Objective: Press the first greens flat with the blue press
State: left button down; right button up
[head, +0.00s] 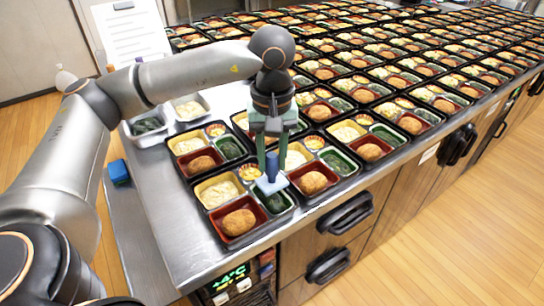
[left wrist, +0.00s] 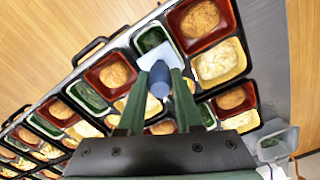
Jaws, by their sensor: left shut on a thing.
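My left gripper (head: 271,162) points down over the front bento tray (head: 222,244) and is shut on the upright handle of the blue press (head: 271,184). The press's pale blue foot hangs over or in the tray's green compartment and covers part of it. Dark greens (head: 277,203) show past the foot's near edge; I cannot tell whether the foot touches them. In the left wrist view the blue handle (left wrist: 160,80) stands between my green fingers (left wrist: 159,98). My right gripper is not in view.
More filled trays crowd close behind and to the right. Steel containers with greens (head: 148,125) and pale food (head: 189,109) stand at the back left. A blue block (head: 118,172) lies at the left. The bare steel counter (head: 165,215) is clear left of the front tray.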

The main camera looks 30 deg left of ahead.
aim_at(272, 181)
pick_arm(q)
jog(key=shift+f+b, duration=1.9)
jog(key=shift+f, duration=0.45)
jog(key=shift+f+b, duration=0.4)
jog(key=shift+b, duration=0.25)
dwell(2.1)
jog(key=shift+s+f, duration=0.1)
jog(key=shift+f, duration=0.1)
dwell(1.2)
jog(key=shift+r+p, duration=2.75)
jog(key=shift+r, duration=1.4)
